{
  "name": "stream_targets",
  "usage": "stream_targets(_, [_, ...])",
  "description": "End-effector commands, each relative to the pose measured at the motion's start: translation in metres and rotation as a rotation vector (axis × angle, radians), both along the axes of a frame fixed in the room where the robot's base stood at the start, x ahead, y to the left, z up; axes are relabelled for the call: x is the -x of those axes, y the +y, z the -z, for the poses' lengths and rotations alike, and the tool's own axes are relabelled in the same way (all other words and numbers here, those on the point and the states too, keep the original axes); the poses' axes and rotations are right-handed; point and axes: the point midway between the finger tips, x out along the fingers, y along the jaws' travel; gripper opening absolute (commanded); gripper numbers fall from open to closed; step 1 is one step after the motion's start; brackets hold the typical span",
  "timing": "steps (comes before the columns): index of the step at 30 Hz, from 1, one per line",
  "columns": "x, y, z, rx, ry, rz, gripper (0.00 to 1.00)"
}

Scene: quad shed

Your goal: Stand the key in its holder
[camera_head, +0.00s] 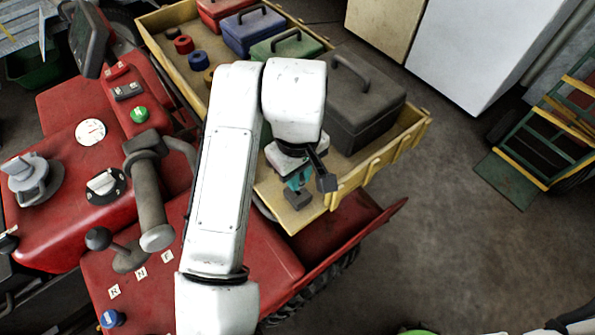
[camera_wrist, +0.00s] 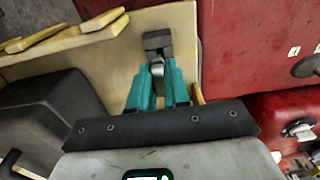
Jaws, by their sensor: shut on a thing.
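My gripper (camera_head: 296,187), with teal fingers, points down over the near end of the yellow cargo tray. In the wrist view its fingers (camera_wrist: 159,82) close on a small grey metallic piece, which looks like the key (camera_wrist: 157,70); most of it is hidden between them. A dark grey block (camera_wrist: 157,42) lies just beyond the fingertips, and it also shows under the gripper in the head view (camera_head: 298,199). It may be the holder. I cannot tell whether the key touches it or sits in it.
The yellow tray (camera_head: 280,208) holds a large black toolbox (camera_head: 362,98) close right of my gripper, plus green (camera_head: 285,47) and blue (camera_head: 250,28) boxes. The red quad body (camera_head: 255,258) with its levers lies left and in front. Open floor (camera_head: 465,240) is at right.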

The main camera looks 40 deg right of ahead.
Motion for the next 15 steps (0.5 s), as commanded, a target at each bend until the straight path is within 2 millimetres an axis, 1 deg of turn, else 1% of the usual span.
stream_targets(8, [0.0001, -0.0001, 0.0013, 0.000, 0.000, 0.000, 0.00])
stream_targets(15, [0.0002, -0.0002, 0.0076, 0.001, 0.001, 0.000, 0.00])
